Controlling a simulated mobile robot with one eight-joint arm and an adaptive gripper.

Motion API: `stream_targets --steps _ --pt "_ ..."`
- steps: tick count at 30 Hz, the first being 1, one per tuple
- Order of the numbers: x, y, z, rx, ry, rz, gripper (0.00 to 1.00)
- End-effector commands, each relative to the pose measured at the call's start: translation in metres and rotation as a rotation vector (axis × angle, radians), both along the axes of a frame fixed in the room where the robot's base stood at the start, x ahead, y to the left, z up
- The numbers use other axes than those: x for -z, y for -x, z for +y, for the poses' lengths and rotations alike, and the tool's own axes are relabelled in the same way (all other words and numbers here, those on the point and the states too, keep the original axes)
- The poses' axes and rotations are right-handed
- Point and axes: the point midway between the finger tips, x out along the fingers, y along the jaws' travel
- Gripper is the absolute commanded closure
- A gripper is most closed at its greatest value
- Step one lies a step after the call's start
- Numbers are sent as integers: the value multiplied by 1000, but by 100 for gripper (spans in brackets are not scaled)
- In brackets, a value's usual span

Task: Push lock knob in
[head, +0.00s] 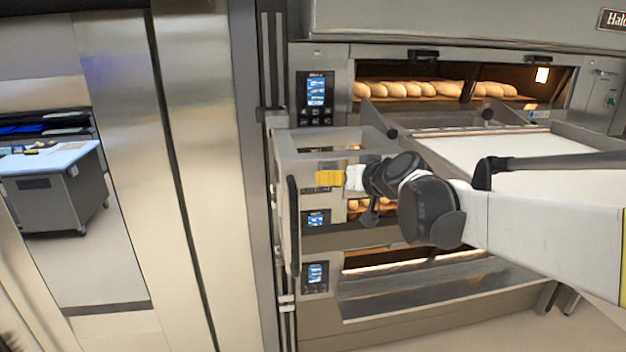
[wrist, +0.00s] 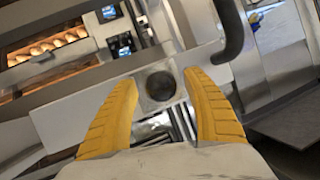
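A dark round knob (wrist: 160,86) sits on a pale square metal plate in the wrist view, which I take to be the lock knob. It shows in the gap between the two yellow fingers of my gripper (wrist: 163,100). The fingers are spread open and hold nothing; I cannot tell how far the knob lies beyond the tips, and no contact is clear. In the head view my gripper (head: 329,178) is at the left part of the metal loader frame (head: 310,143). The knob cannot be made out there.
A dark vertical handle bar (head: 293,225) stands close left of my gripper, and also shows in the wrist view (wrist: 231,30). Deck ovens with bread loaves (head: 410,89) and control screens (head: 316,92) are behind. A white loader bed (head: 500,155) lies right. A blue-topped cart (head: 55,190) is far left.

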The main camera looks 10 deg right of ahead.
Motion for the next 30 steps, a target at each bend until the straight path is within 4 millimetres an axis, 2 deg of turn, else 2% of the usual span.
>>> stream_targets --steps 6,10,21,25,30 --pt "0 1 0 0 0 1 42" --pt "-4 11 -3 0 -1 1 42" --pt "-33 81 -23 2 0 0 42" --pt "-41 97 -28 2 0 0 42" --pt "-45 107 -30 0 0 0 42"
